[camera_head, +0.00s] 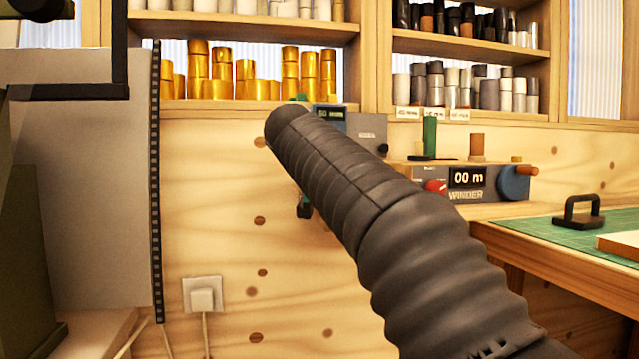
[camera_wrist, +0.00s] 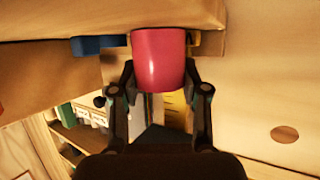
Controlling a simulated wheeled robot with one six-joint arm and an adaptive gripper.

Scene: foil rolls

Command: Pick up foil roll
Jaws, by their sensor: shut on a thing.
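A pink-red foil roll (camera_wrist: 158,60) stands out in the wrist view, in the upper middle. My gripper (camera_wrist: 159,82) has one dark finger on each side of its lower part and is shut on it. The upper end of the roll shows in front of a wooden edge; I cannot tell whether it still touches anything there. In the head view my dark sleeved arm covers the middle, and the pink-red roll and most of the gripper are hidden behind it.
Gold rolls (camera_head: 221,75) stand on a back shelf at left, grey and black rolls (camera_head: 435,85) at right. A winder (camera_head: 465,180) with a blue knob sits on a ledge. A green mat (camera_head: 570,235) covers a bench at right. A wall socket (camera_head: 203,298) is at lower left.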

